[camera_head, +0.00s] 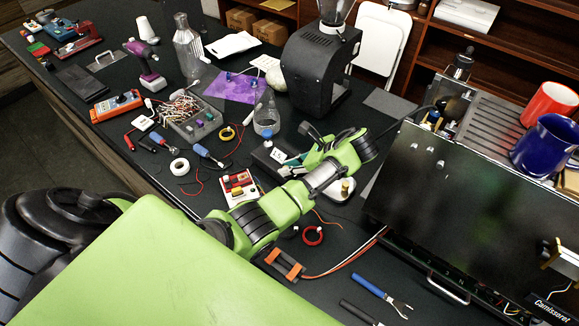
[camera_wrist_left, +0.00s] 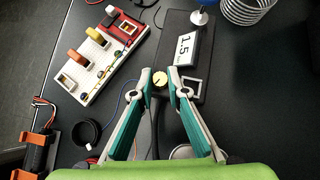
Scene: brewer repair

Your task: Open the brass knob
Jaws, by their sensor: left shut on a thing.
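The brass knob (camera_wrist_left: 159,78) is a small round brass-coloured piece with a dark mark on its face. In the left wrist view it sits on the left edge of a black box (camera_wrist_left: 176,60) with a "1.5" display. My left gripper (camera_wrist_left: 160,82) has its teal and grey fingertips on both sides of the knob, shut on it. In the head view the left gripper (camera_head: 285,168) reaches down to the black box (camera_head: 266,158), and the knob is hidden there. My right gripper is in neither view.
A red and white board (camera_wrist_left: 98,65) with coloured blocks lies left of the box. A black tape ring (camera_wrist_left: 87,132) and an orange-ended clamp (camera_wrist_left: 38,140) lie nearby. In the head view, a black coffee grinder (camera_head: 318,70) stands behind and a large black machine (camera_head: 450,190) stands at right.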

